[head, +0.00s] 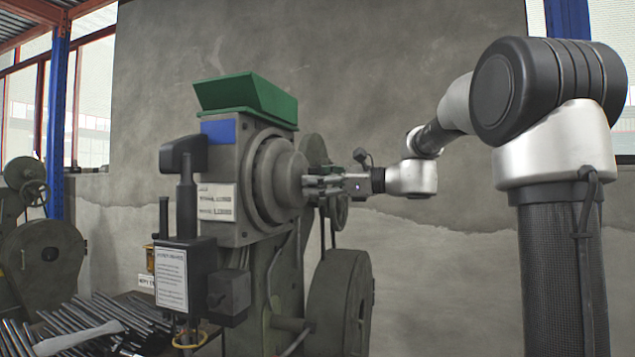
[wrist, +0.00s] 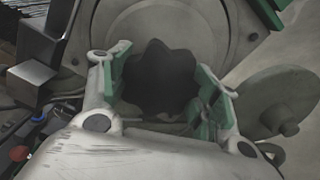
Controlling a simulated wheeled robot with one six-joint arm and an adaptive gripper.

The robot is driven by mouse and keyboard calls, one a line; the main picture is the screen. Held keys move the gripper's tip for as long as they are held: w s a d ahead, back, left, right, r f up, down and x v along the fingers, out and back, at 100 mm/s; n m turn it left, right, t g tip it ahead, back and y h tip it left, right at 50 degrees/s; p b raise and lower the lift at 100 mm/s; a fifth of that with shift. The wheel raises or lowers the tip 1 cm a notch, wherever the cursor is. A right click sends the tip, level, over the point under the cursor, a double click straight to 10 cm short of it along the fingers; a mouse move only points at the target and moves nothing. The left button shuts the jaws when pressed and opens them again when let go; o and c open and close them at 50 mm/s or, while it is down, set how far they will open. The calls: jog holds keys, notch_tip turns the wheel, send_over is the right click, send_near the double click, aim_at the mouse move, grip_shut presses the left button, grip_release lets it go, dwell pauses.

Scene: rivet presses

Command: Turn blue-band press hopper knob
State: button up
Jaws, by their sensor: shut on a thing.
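The blue-band press (head: 245,200) stands in the middle of the head view, with a blue patch (head: 219,131) near its top and a green hopper (head: 245,97) above. Its round hopper knob faces right, and my gripper (head: 312,182) is at it. In the wrist view the dark, lobed knob (wrist: 160,78) sits between the two green-padded fingers of my gripper (wrist: 163,95). The fingers are shut on the knob, one on each side. The round plate (wrist: 190,25) shows behind it. In the head view the fingers partly cover the knob.
Metal rods (head: 100,325) lie in a heap at the lower left. A large flywheel (head: 343,300) is below my gripper. A lever housing (head: 185,270) with a label stands at the press's front left. Another press (head: 40,250) is at the far left. The wall (head: 430,270) behind is bare.

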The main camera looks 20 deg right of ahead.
jog(key=n, duration=0.5)
jog(key=shift+n, duration=0.4)
jog(key=n, duration=0.5)
jog(key=shift+n, duration=0.3)
jog(key=n, duration=1.1)
jog(key=shift+f, duration=0.1)
jog(key=o, duration=1)
